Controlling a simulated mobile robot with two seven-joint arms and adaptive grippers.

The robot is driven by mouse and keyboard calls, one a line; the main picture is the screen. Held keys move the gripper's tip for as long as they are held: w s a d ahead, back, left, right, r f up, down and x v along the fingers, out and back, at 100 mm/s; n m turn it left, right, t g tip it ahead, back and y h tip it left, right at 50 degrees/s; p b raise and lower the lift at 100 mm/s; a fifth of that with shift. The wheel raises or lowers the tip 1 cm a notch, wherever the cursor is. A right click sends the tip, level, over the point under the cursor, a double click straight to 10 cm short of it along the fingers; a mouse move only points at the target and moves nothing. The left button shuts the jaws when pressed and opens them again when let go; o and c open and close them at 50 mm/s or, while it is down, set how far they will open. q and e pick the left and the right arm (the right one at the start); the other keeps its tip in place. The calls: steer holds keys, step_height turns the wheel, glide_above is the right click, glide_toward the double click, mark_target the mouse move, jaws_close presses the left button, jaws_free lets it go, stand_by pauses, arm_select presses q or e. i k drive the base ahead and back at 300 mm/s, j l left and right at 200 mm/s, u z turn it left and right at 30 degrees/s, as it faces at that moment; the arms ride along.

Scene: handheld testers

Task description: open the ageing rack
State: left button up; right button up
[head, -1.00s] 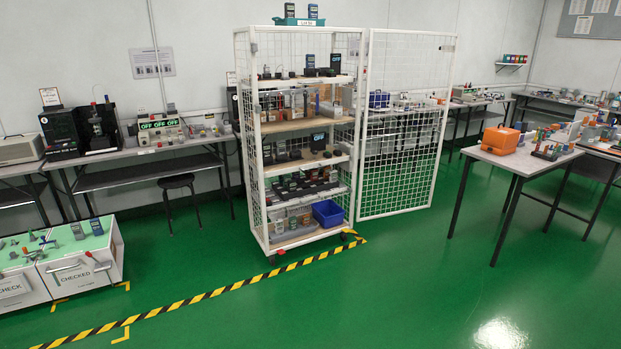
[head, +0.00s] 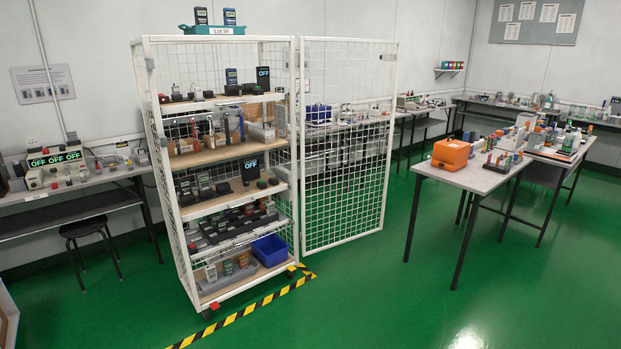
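The ageing rack (head: 148,120) is a tall white frame with mesh sides and several shelves, left of the middle in the head view. Its white mesh door (head: 343,232) stands swung wide open to the right, and the shelves face me uncovered. The shelves hold small dark testers (head: 263,77), other handheld devices and a blue bin (head: 270,249) at the bottom. A teal tray (head: 212,30) labelled as a lot sits on top with two testers. Neither of my grippers shows in the head view.
Yellow and black floor tape (head: 245,312) runs along the rack's front. A table (head: 466,178) with an orange case (head: 451,154) stands at the right. A bench (head: 80,189) and a dark stool (head: 87,228) are at the left. The green floor in front is clear.

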mark_target(202, 241)
steer(key=i+l, duration=0.1)
steer(key=i, duration=1.35)
steer(key=i+l+u, duration=0.15)
steer(key=i+u, duration=0.15)
steer(key=i, duration=0.25)
steer(key=i+l+u, duration=0.25)
steer(key=i, duration=0.25)
steer(key=i+l+u, duration=0.3)
steer(key=i+l, duration=0.1)
steer(key=i, duration=0.1)
